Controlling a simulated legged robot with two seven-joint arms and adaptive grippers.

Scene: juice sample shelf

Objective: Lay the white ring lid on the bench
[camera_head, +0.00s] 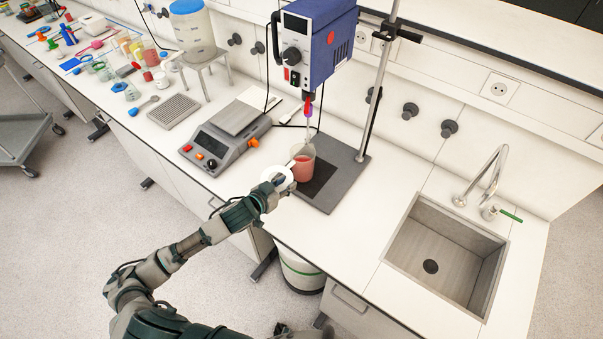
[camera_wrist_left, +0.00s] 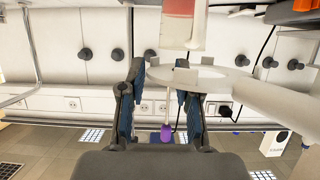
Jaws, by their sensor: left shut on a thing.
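The white ring lid (camera_head: 279,177) is at the tip of my left arm, just left of a beaker of red liquid (camera_head: 304,168) under the overhead stirrer. My left gripper (camera_head: 274,181) is shut on the ring lid, above the bench's front part. In the left wrist view, the ring lid (camera_wrist_left: 215,80) shows at the fingertips of the left gripper (camera_wrist_left: 160,82), with the beaker (camera_wrist_left: 182,30) close by. The bench (camera_head: 345,235) is white.
The blue stirrer (camera_head: 312,45) stands over a dark base plate (camera_head: 325,190). A grey balance (camera_head: 227,135) is to the left, a sink (camera_head: 445,255) to the right. Bare bench lies between base plate and sink. Several small items crowd the far left.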

